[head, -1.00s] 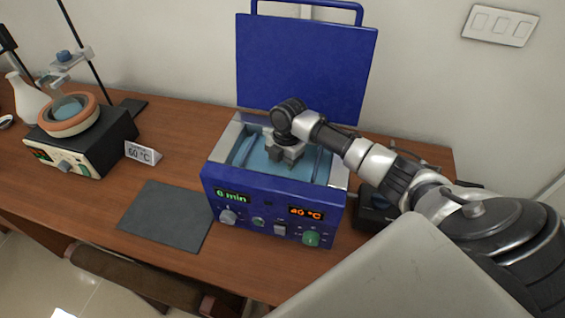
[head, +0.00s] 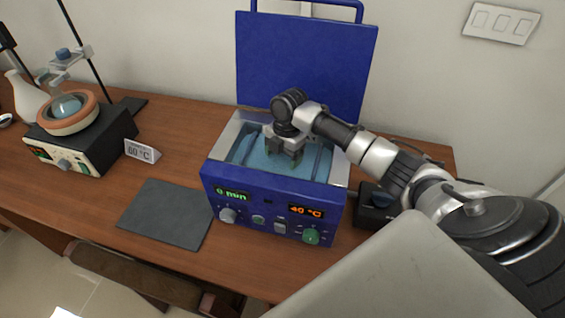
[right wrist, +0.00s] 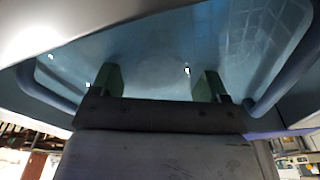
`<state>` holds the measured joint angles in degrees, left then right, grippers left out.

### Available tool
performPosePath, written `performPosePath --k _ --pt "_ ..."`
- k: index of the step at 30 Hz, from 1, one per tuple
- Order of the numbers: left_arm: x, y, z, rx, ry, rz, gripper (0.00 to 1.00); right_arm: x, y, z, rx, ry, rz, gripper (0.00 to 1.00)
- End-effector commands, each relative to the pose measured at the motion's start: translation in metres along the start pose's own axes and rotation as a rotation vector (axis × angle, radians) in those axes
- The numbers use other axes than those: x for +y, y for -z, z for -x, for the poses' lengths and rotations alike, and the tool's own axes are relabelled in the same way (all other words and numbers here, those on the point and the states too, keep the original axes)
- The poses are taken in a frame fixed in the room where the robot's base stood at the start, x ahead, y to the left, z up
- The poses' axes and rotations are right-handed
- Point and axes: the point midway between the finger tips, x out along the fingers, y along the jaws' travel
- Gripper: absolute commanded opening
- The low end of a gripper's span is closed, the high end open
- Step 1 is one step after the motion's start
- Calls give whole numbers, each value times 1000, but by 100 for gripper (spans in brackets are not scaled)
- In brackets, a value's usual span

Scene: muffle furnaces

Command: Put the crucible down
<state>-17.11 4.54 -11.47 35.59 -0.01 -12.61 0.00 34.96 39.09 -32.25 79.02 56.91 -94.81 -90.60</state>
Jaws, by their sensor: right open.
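My right gripper (head: 284,158) is inside the open top of a blue bath-like apparatus (head: 262,213), pointing down over its light blue basin. Its two dark green fingertips (right wrist: 157,85) stand apart in the right wrist view, with pale blue basin surface between and beyond them. I cannot make out a crucible in either view. The gripper hides part of the basin in the head view. My left gripper is not in view.
The blue lid (head: 305,65) stands raised behind the basin. A dark grey mat (head: 166,214) lies bare to the left. A hotplate (head: 82,142) holding a round flask stands further left, beside a 60 °C sign (head: 143,151). A small black device (head: 374,209) stands to the right.

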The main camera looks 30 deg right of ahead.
Motion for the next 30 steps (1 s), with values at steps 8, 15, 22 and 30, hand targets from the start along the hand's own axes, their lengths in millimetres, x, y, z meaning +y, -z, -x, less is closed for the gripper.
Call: performPosePath --k 8,15,22,30 --pt "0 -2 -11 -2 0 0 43 1 -1 60 -3 -4 0 76" --pt "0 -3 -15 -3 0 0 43 0 -1 94 -2 -1 -1 76" --pt "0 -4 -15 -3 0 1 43 0 0 101 -1 1 -1 76" --pt "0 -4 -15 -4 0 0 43 0 0 101 -1 1 -1 76"
